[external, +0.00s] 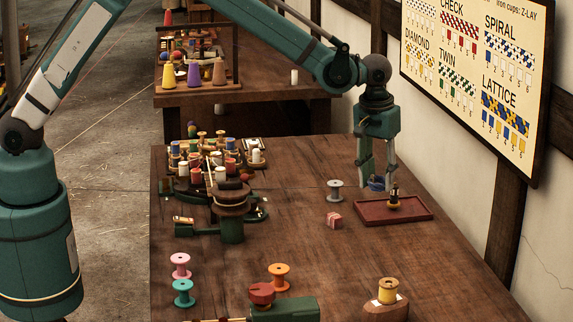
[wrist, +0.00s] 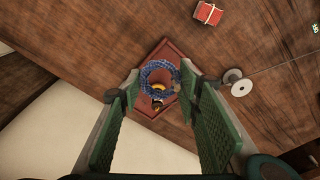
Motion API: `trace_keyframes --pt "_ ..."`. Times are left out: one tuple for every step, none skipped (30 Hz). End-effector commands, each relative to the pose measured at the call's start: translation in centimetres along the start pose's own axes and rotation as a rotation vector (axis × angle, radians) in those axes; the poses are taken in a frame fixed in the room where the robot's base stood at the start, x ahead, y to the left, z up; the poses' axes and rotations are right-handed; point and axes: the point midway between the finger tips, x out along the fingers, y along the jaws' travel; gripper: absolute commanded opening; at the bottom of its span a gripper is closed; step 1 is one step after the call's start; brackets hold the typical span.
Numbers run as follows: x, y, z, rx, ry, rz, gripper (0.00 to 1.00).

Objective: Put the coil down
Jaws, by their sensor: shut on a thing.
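The coil is a blue ring (external: 376,184), and it also shows in the wrist view (wrist: 146,73). My gripper (external: 376,176) is shut on it, with a fingertip at either side in the wrist view (wrist: 160,84). The gripper points down and appears to hold the coil above the back left part of a dark red tray (external: 413,213). The tray also shows behind the coil in the wrist view (wrist: 165,48). A small black and yellow item (external: 394,197) stands on the tray and is partly hidden by the coil in the wrist view.
A grey spool (external: 335,190) and a red-pink bundle (external: 334,220) lie left of the tray. A yellow spool on a wooden block (external: 387,305) is near the front. A crowded rack of spools (external: 215,165) stands at the left. Bare tabletop (external: 440,265) lies in front of the tray.

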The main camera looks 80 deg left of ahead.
Motion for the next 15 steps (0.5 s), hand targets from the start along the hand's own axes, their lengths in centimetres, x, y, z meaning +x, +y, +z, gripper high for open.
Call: trace_keyframes --pt "-0.2 1.2 1.4 0.025 0.000 0.003 0.22" --pt "-0.3 1.9 2.2 0.040 0.000 0.005 0.22" --pt "-0.4 2.7 3.2 0.057 0.000 0.007 0.22" --pt "-0.5 3.3 4.0 0.070 0.000 0.009 0.22" --pt "-0.6 3.9 4.8 0.084 0.000 0.010 0.22" --pt "-0.7 4.7 5.8 0.102 0.000 0.012 0.22" --pt "-0.8 5.2 6.6 0.115 0.000 0.014 0.22" --pt "-0.9 5.8 7.4 0.130 0.000 0.016 0.22" --pt "-1.0 6.5 8.4 0.148 0.000 0.018 0.22" --pt "-1.1 7.1 9.3 0.162 0.000 0.020 0.22" --pt "-1.2 7.6 10.1 0.175 0.001 0.021 0.22" --pt "-1.4 8.3 11.1 0.193 0.001 0.023 0.22" --pt "-1.5 8.8 12.0 0.206 0.001 0.025 0.22" --pt "-1.6 9.3 12.8 0.220 0.001 0.027 0.22" --pt "-1.7 10.0 13.9 0.238 0.001 0.029 0.22"
